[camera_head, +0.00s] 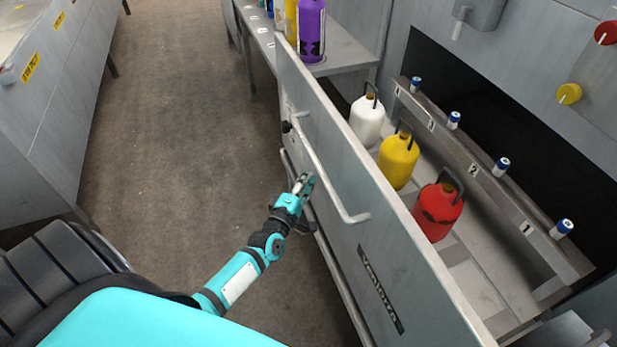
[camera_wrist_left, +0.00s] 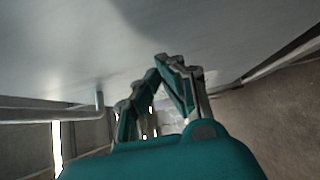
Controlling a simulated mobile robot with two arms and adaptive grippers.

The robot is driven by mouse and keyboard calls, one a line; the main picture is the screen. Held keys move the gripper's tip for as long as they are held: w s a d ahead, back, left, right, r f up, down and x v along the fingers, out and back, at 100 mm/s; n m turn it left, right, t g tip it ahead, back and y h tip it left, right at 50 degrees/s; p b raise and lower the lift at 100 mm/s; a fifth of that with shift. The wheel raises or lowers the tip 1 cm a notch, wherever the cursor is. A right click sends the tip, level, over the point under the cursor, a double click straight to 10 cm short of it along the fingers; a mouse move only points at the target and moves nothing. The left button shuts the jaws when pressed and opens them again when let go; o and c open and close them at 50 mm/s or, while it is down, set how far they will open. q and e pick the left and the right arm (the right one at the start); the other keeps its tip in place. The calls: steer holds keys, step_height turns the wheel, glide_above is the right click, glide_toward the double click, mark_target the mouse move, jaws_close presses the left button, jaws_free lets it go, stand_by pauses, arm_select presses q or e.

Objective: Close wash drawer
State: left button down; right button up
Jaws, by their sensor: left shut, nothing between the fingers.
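The grey wash drawer (camera_head: 385,262) stands pulled out from the machine on the right. Its long front panel faces left and carries a bar handle (camera_head: 328,180) and a dark label. Inside stand a white canister (camera_head: 366,122), a yellow canister (camera_head: 397,162) and a red canister (camera_head: 436,212). My left gripper (camera_head: 304,184) is shut and empty, close to the outer face of the panel, beside the handle. I cannot tell whether it touches. In the left wrist view my gripper (camera_wrist_left: 172,72) is close to the grey panel (camera_wrist_left: 200,30). My right gripper is not in view.
A numbered rail (camera_head: 482,170) with several small blue-capped pieces runs behind the canisters. A shelf (camera_head: 345,52) with bottles, one purple (camera_head: 311,30), stands beyond the drawer. A grey cabinet (camera_head: 60,110) stands at left. The floor (camera_head: 180,120) between is clear.

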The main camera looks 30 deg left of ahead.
arm_select(q)
steer(key=shift+w+d, duration=0.2)
steer(key=shift+w, duration=0.05)
